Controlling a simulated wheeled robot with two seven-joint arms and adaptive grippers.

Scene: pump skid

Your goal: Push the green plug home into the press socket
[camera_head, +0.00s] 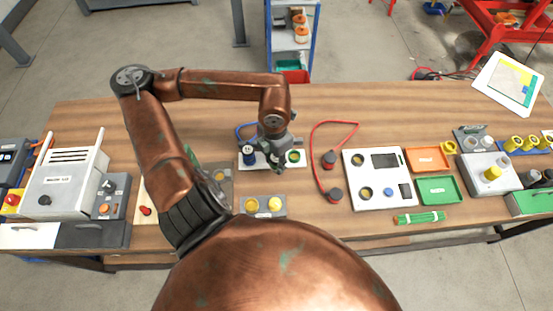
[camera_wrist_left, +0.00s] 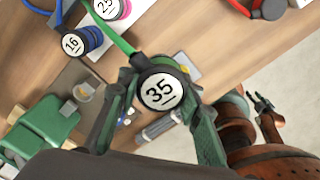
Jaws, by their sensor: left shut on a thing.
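My left gripper (camera_head: 275,157) is over the small white plate (camera_head: 243,164) in the middle of the bench. In the left wrist view its two fingers (camera_wrist_left: 155,118) are shut on the green plug, whose round cap (camera_wrist_left: 160,90) is marked 35. A green cable runs from it toward the upper left. The plug's lower end is hidden, so I cannot tell how deep it sits. A green ring (camera_head: 294,157) shows on the plate just right of the gripper. I cannot identify the press socket for certain. My right gripper (camera_wrist_left: 264,104) shows small in the left wrist view; its jaws are unclear.
A blue plug (camera_head: 249,155), marked 16 in the left wrist view (camera_wrist_left: 73,44), stands close left of my gripper. Another numbered plug (camera_wrist_left: 108,8) is near it. A red cable (camera_head: 333,124) loops to the right. A white panel (camera_head: 373,198) and trays (camera_head: 428,158) lie further right.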

